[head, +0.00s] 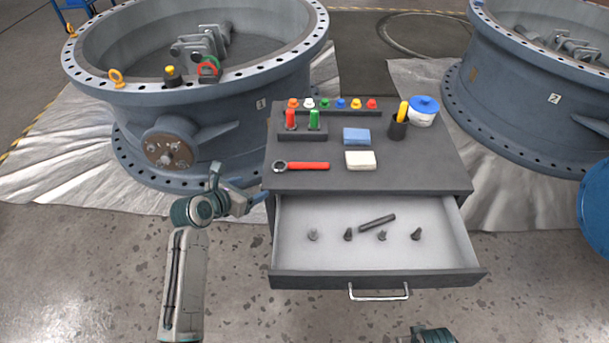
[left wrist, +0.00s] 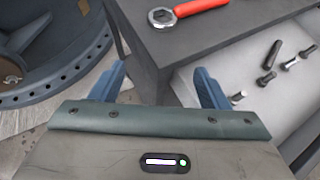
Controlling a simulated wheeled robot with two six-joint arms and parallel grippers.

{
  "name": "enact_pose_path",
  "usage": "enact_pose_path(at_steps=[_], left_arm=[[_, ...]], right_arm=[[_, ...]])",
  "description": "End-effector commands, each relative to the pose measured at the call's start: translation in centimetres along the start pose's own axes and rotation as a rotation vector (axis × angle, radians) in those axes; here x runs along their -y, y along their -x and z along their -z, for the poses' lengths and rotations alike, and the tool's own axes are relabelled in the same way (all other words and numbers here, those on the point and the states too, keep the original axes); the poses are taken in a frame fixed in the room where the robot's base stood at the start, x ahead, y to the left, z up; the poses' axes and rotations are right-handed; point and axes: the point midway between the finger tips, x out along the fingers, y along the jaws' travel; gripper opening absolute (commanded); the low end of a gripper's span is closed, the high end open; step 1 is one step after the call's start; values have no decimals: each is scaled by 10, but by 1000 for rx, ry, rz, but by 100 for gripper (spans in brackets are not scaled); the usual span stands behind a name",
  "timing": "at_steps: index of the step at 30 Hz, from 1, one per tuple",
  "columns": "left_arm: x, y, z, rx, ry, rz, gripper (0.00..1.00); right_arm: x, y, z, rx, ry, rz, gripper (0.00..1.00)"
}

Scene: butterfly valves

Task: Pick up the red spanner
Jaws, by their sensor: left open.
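The red spanner (head: 302,166) lies flat on the dark cabinet top near its front left edge. Its grey ring end points left and its red handle points right. It also shows at the top of the left wrist view (left wrist: 189,11), its handle cut off by the frame edge. My left gripper (head: 263,196) is at the left side of the cabinet, just short of the spanner and apart from it. In the left wrist view its two blue fingers (left wrist: 160,85) are spread with nothing between them. Of my right arm only a small part shows at the bottom edge; its gripper is not visible.
The cabinet (head: 400,176) has an open drawer (head: 330,258) with several bolts and a dark rod. On top are a white block (head: 360,161), a blue block (head: 356,136), screwdrivers in a stand, a cup (head: 397,129) and a blue-lidded pot (head: 423,111). Large valves stand on both sides.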

Motion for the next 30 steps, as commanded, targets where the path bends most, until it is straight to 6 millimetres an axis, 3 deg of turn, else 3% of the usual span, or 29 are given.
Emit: enact_pose_path(at_steps=[4,9,30], left_arm=[[3,-8,-8,91,11,-11,69],[3,-10,-16,138,16,-17,69],[2,-95,-31,141,18,-16,69]], right_arm=[[2,37,13,-22,5,0,36],[2,62,17,-28,7,-1,36],[2,103,24,-59,12,-3,36]])
